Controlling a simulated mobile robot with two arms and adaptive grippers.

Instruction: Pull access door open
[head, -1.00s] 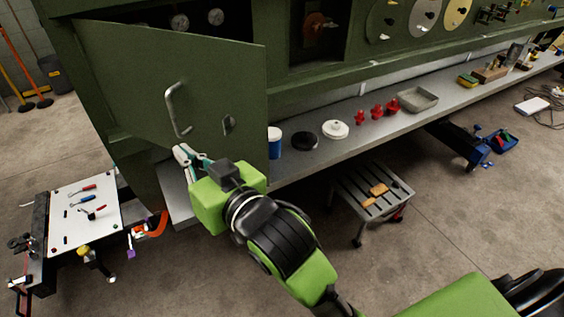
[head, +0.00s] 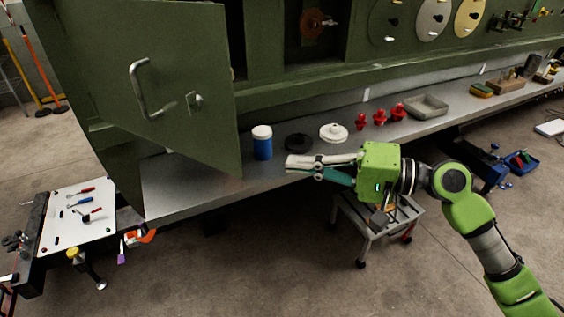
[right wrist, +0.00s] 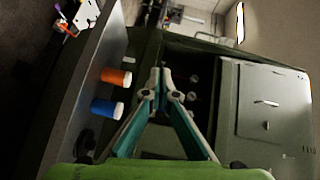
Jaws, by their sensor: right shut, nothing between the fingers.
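The green access door (head: 200,60) stands swung out from the green panel at the left of the head view, with a curved metal handle (head: 142,92) and a small latch (head: 193,101). In the right wrist view the door (right wrist: 285,130) is on the right, with its handle (right wrist: 266,103) and a dark opening beside it. My right gripper (head: 290,165) is shut and empty, over the grey ledge, to the right of the door and apart from it. Its closed fingertips show in the right wrist view (right wrist: 162,78). My left gripper is out of view.
On the grey ledge (head: 185,198) stand a blue jar (head: 262,143), a black disc (head: 298,142), a white lid (head: 333,132) and red parts. The wrist view also shows an orange jar (right wrist: 117,77). A step stool (head: 375,225) and a tool cart (head: 75,220) stand below.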

